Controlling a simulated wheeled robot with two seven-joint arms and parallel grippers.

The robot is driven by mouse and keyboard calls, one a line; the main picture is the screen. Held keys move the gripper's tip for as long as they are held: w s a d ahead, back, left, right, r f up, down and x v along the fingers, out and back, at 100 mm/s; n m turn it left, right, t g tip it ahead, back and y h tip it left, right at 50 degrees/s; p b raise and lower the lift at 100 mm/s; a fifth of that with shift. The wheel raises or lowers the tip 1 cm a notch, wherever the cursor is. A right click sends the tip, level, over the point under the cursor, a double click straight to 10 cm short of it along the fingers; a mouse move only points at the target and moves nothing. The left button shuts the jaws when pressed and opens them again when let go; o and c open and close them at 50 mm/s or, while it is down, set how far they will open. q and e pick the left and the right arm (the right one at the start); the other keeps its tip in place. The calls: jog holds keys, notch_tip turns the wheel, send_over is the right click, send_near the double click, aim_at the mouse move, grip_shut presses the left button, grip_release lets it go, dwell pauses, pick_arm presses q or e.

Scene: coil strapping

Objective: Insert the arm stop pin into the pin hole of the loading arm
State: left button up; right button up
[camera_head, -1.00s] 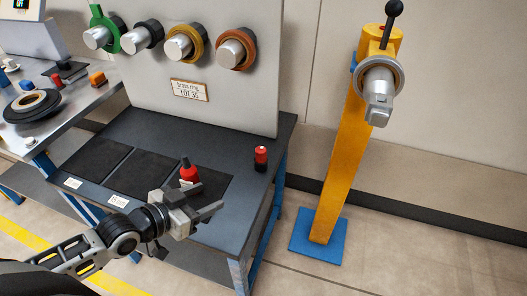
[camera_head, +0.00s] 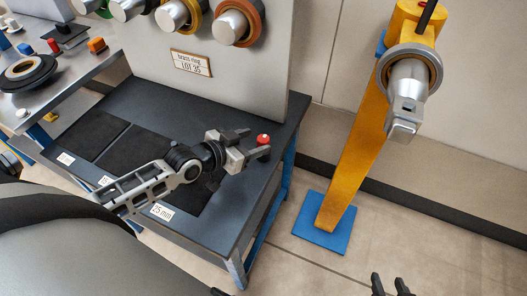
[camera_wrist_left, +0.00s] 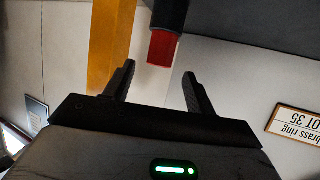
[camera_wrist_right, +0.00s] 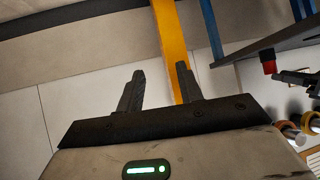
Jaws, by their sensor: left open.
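The arm stop pin, with a red head (camera_head: 263,140) and a dark lower part, stands on the dark bench near its right edge. It also shows in the left wrist view (camera_wrist_left: 165,46), just beyond the fingertips. My left gripper (camera_head: 250,143) is open around or just short of the pin, with no visible grip on it. The loading arm (camera_head: 408,90) is a silver arm on a yellow post (camera_head: 355,150). A dark opening, possibly the pin hole, shows on its block. My right gripper (camera_head: 391,284) is open and empty at the bottom right.
The bench (camera_head: 140,105) has dark mats and small labels. A grey panel (camera_head: 270,75) with ring-bearing pegs and a brass ring sign (camera_head: 191,63) rises behind. The post stands on a blue base plate (camera_head: 320,222). Floor between bench and post is clear.

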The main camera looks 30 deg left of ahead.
aim_at(268, 139)
pick_arm(q)
jog(key=x, duration=0.6)
jog(key=shift+d+f+b, duration=0.15)
jog(key=shift+f+b, duration=0.2)
jog(key=shift+f, duration=0.1)
jog(key=c, duration=1.1)
